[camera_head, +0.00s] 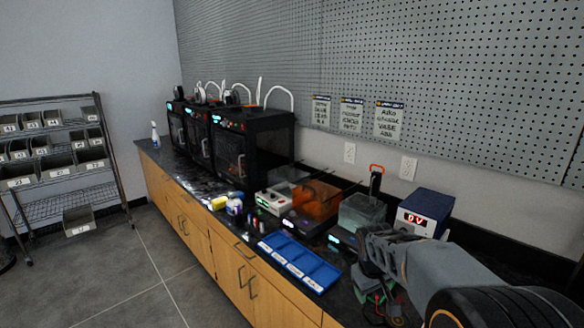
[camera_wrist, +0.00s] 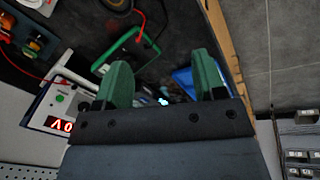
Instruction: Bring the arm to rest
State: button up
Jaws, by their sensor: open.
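My gripper (camera_head: 372,288) is over the right end of the dark counter (camera_head: 196,182) in the head view, with my arm reaching in from the lower right. In the wrist view my gripper (camera_wrist: 162,78) shows two green fingers set well apart, with nothing held between them. Dark counter and part of a blue tray (camera_wrist: 183,78) show beyond the fingers. The arm hides part of the counter's right end.
A blue-cased device with a red display (camera_head: 422,214) stands behind my gripper. The blue compartment tray (camera_head: 318,286) lies to its left. A green frame (camera_wrist: 126,48) and a red lead (camera_wrist: 140,22) are close to the fingers. Several black printers (camera_head: 235,155) stand farther left.

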jog(key=s+a+r+m+t+y+p, duration=0.1)
jog(key=s+a+r, duration=0.1)
jog(key=s, duration=0.6)
jog(key=s+a+r+m+p, duration=0.2)
jog(key=s+r, duration=0.3)
jog(key=s, duration=0.3)
jog(key=shift+s+a+t+y, duration=0.4)
jog(key=shift+a, duration=0.15)
